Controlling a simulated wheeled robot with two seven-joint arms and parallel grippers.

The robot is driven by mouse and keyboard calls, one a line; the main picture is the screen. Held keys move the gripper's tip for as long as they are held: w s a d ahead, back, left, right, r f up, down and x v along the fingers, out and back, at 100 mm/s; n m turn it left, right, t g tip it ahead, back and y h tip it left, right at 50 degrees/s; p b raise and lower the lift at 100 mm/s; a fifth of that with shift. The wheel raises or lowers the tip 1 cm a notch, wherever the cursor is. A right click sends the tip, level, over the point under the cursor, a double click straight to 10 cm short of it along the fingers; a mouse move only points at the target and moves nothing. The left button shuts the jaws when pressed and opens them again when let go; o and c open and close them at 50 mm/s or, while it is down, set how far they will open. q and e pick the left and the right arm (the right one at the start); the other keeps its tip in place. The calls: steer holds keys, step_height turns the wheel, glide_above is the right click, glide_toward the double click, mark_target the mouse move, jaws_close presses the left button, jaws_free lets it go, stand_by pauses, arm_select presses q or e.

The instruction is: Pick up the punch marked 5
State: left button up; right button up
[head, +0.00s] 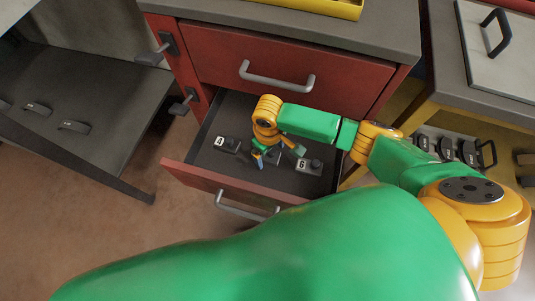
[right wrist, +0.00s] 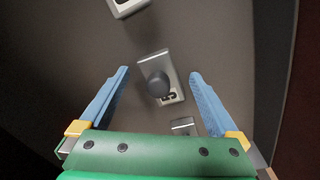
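The drawer (head: 205,160) is open and holds small dark punches with white number labels. The punch marked 4 (head: 231,144) is at its left and the punch marked 6 (head: 315,165) at its right. My right gripper (head: 264,158) reaches down between them and hides what lies under it. In the right wrist view, a grey punch with a round dark knob (right wrist: 157,84) lies between the blue fingers of my right gripper (right wrist: 159,76). The fingers are spread and apart from it. My left gripper is out of view.
The drawer walls stand close around the right gripper. A closed red drawer (head: 325,82) and the grey worktop (head: 300,27) are above and behind. Another label block (right wrist: 127,6) is at the wrist view's top. A grey shelf (head: 90,90) is at left.

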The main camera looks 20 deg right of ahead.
jaws_close()
step_height(320, 180, up, 28)
steer(key=p, duration=1.1)
steer(key=shift+r, duration=0.15)
